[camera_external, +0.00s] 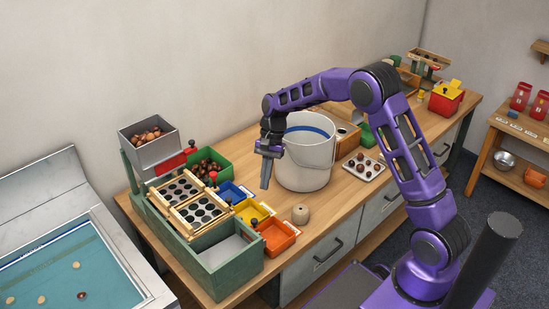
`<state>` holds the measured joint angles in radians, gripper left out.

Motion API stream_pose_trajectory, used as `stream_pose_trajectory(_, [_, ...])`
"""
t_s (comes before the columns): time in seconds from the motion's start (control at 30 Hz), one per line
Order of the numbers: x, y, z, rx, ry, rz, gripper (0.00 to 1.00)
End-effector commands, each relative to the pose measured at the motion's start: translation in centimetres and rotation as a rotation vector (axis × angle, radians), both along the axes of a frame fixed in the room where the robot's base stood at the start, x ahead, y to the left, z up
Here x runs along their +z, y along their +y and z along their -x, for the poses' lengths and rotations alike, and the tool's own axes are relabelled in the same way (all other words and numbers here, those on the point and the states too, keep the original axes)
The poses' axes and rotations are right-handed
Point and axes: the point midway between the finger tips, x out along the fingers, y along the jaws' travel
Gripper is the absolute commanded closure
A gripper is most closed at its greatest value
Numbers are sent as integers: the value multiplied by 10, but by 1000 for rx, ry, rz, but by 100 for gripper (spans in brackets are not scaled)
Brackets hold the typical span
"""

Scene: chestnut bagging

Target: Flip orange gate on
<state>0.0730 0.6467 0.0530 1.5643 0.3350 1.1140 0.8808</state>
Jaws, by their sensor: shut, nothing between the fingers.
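An orange open bin (278,236) sits on the wooden workbench at the front right of a green sorting stand (233,262). I cannot make out a separate orange gate or its position at this size. My gripper (265,186) points down and is shut and empty. It hangs above the bench, left of the white bucket and above and behind the orange bin, apart from it. The stand carries two trays with round holes (205,210), a grey hopper of chestnuts (150,140) and a red part (172,163).
A blue bin (232,192) and a yellow bin (252,211) line up with the orange one. A white bucket (305,165) stands close right of my gripper. A green bin of chestnuts (208,166) is behind.

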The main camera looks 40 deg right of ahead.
Motion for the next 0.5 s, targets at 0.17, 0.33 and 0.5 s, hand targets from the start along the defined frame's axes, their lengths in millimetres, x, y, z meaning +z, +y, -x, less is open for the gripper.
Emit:
stream_pose_trajectory(0.17, [-3,2,8,-11,45,-19,100])
stream_pose_trajectory(0.33, [-3,2,7,-11,43,-17,100])
stream_pose_trajectory(0.5, [-6,3,8,-10,43,-17,100])
